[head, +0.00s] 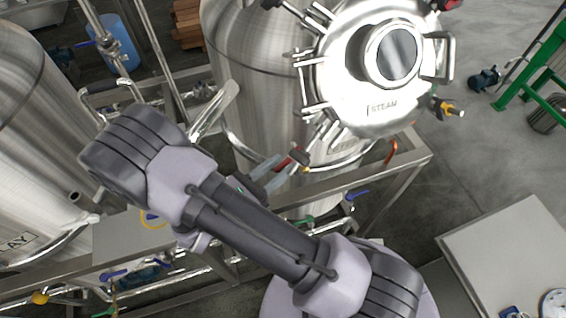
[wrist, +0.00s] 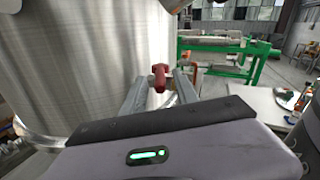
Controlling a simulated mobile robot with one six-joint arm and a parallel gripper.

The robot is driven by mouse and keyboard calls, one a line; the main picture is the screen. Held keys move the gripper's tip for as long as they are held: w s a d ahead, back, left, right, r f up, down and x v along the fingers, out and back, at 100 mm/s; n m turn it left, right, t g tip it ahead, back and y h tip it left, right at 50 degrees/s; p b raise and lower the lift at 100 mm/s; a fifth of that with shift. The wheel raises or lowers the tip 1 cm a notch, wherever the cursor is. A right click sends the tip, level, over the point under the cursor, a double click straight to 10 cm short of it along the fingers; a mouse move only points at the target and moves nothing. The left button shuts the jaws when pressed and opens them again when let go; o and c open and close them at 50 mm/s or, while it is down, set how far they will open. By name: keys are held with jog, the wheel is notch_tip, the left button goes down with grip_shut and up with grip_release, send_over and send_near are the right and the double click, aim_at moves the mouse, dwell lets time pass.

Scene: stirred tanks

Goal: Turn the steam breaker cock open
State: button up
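A small cock with a red handle (head: 299,156) sits low on the front of the steel tank labelled STEAM (head: 262,75). In the wrist view the red handle (wrist: 159,77) stands upright, between and just beyond my two fingers. My gripper (head: 283,166) points at it from the left in the head view, with its fingers apart. In the wrist view my gripper (wrist: 160,88) shows a gap on both sides of the handle; I cannot tell whether either finger touches it. The cock's body is mostly hidden behind my fingers.
A steel frame rail (head: 385,172) runs below the tank, with an orange handle (head: 390,150) and a blue valve handle (head: 357,195) near it. Another tank (head: 40,150) stands at the left. A grey cabinet (head: 510,250) is at lower right. The floor at right is partly clear.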

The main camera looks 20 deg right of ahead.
jog(key=shift+x, duration=0.8)
grip_shut()
dwell(0.9)
